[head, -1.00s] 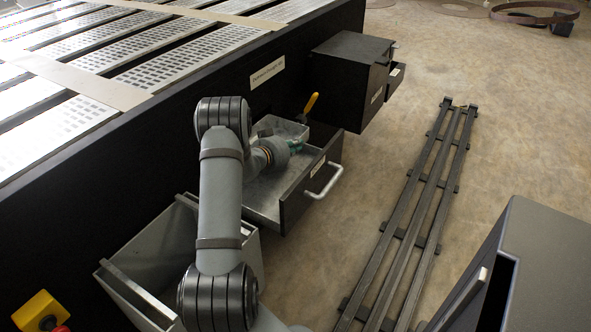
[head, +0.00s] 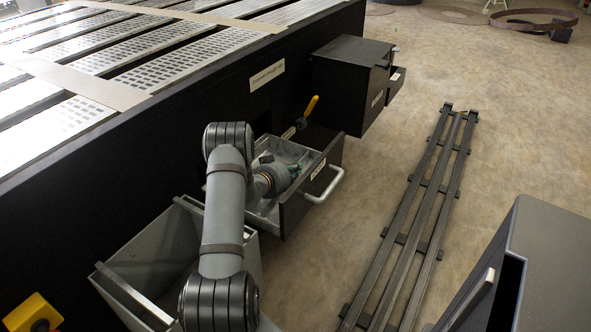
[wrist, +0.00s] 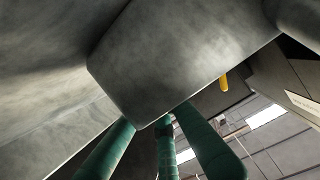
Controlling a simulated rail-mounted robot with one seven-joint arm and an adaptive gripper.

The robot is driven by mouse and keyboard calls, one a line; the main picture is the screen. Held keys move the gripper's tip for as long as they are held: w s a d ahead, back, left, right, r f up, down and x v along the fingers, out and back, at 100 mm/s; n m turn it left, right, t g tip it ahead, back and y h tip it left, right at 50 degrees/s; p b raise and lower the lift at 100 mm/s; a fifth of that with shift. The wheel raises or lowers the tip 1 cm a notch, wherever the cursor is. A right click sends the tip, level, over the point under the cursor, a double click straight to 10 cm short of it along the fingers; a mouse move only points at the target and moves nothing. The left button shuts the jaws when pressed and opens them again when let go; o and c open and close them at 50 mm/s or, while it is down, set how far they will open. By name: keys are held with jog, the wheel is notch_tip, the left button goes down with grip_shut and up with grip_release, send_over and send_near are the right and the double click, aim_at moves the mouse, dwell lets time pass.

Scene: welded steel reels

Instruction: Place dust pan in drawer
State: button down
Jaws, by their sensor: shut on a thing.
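The dust pan is a grey metal piece that fills the upper middle of the wrist view (wrist: 185,55). My gripper's green fingers (wrist: 165,132) press against its lower edge, and the gripper is shut on it. In the head view my gripper (head: 293,169) is low over the open drawer (head: 297,212), which has a dark front and a pale handle. The pan (head: 286,150) appears at the drawer's back part, partly hidden by my wrist. I cannot tell whether it touches the drawer floor.
A yellow lever (head: 310,107) stands at the dark bench side just behind the drawer. An open grey bin (head: 150,262) is to the left of the drawer. A black cabinet (head: 345,85) is beyond it. Steel rails (head: 415,220) lie on the floor to the right.

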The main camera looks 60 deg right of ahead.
jog(key=c, duration=1.9)
grip_release()
jog(key=shift+f, duration=0.1)
jog(key=shift+a+r, duration=0.15)
jog(key=shift+r, duration=0.1)
jog(key=p+v, duration=0.1)
jog(key=v, duration=1)
jog(key=shift+a+r+p, duration=0.1)
jog(key=shift+a+p, duration=0.25)
